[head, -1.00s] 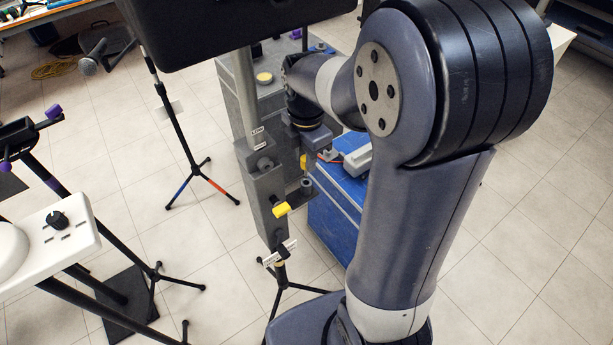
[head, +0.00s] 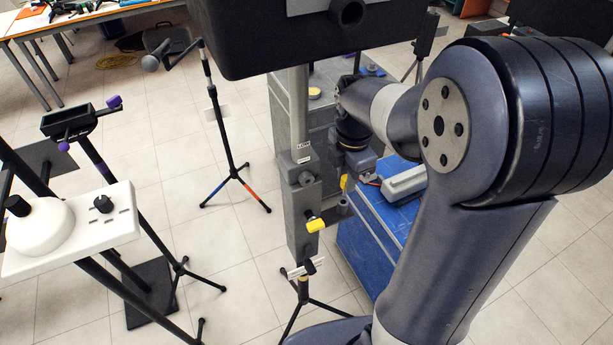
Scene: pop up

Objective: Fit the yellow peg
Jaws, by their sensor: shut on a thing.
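The yellow peg (head: 317,226) is a short bright cylinder at the front right side of a grey upright post (head: 303,205). Whether its end is inside a hole in the post or only beside it, I cannot tell. My gripper (head: 340,209) reaches down from my wrist just right of the post and is shut, apparently on the peg. Its fingertips are small and partly hidden, so the grip does not show clearly. A second yellow patch (head: 344,182) shows higher up, beside my gripper.
A blue crate (head: 362,245) with a grey device (head: 405,184) on top stands close right of the post. A grey cabinet (head: 285,110) is behind. Black tripods (head: 236,178) and a white knob panel (head: 75,232) stand left. A black box hangs above. Floor between is open.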

